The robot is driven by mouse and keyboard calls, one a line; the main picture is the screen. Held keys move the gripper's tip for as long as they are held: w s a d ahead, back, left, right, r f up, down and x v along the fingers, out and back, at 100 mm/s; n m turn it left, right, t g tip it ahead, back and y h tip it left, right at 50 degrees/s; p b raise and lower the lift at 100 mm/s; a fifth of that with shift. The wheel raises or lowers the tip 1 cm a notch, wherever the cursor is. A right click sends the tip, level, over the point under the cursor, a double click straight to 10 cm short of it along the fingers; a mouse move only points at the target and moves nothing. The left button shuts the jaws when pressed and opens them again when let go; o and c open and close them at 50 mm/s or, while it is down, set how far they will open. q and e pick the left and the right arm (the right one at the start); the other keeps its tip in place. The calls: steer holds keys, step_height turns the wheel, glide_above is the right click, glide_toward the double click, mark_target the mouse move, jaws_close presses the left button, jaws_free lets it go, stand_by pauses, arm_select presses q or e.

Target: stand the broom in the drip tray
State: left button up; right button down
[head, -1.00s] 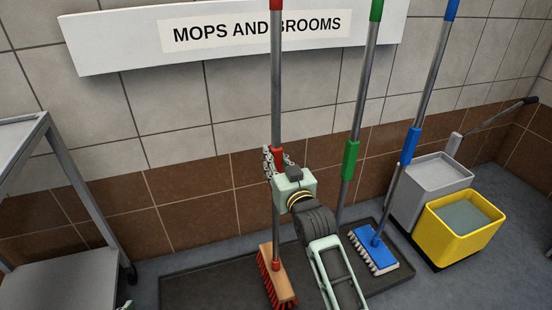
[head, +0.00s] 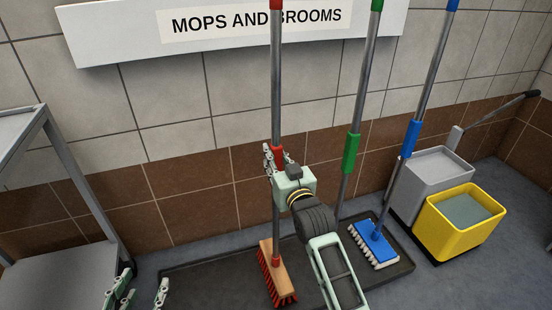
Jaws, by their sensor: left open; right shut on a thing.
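The broom has a grey handle (head: 275,85) with red grips and a wooden head (head: 271,262) with red bristles. It stands nearly upright, head down, over the dark drip tray (head: 205,286). I cannot tell whether the bristles touch the tray floor. My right gripper (head: 276,160) is shut on the broom's handle at the middle red grip. My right arm hides part of the tray. My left gripper (head: 139,292) is open and empty at the lower left, near the tray's left end; it is partly cut off by the frame.
A blue-headed brush (head: 374,246) stands in the tray's right part. A green-gripped handle (head: 352,152) stands behind my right arm, its foot hidden. A yellow bucket (head: 460,238) and grey bucket (head: 432,178) stand right. A grey trolley (head: 60,262) stands left.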

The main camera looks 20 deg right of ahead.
arm_select(q)
steer(key=shift+w+d+r+t, duration=0.15)
steer(key=shift+w+r+t, duration=0.2)
steer(key=shift+r, duration=0.3)
arm_select(e)
steer(key=shift+f, duration=0.35)
stand_by(0.5)
steer(key=c, duration=1.4)
jaws_free()
steer(key=shift+f, duration=0.25)
arm_select(q)
steer(key=shift+s, duration=0.1)
arm_select(e)
steer(key=s, duration=1.2)
steer(key=shift+s+d+r, duration=0.1)
steer(key=shift+d+r, duration=0.05)
steer(key=shift+d, duration=0.05)
